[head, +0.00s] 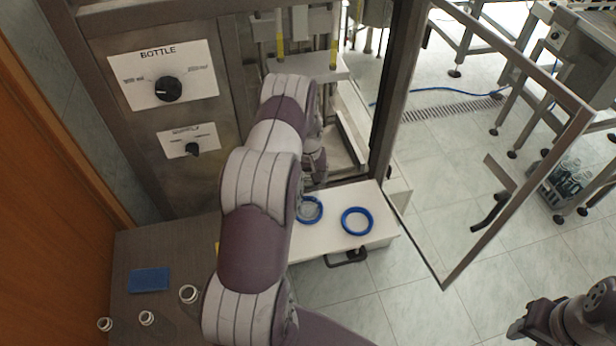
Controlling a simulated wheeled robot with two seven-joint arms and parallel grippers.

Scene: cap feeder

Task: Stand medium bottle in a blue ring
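Two blue rings lie on the white board: the right ring (357,221) is empty, and the left ring (311,216) is partly covered by my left arm. Something greyish and glassy shows inside the left ring, but I cannot tell for sure if it is a bottle. My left gripper (316,166) is just behind that ring, mostly hidden by its own arm; its fingers and any held thing are unclear. My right gripper (528,322) is at the lower right, away from the board, its fingers too dark to judge.
Several pale round items, including one (188,294), and a blue pad (150,280) are on the dark table (190,245) at left. The board has a black handle (346,257). A metal-framed glass door (515,180) stands open at right. A crate (548,192) of bottles is on the floor.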

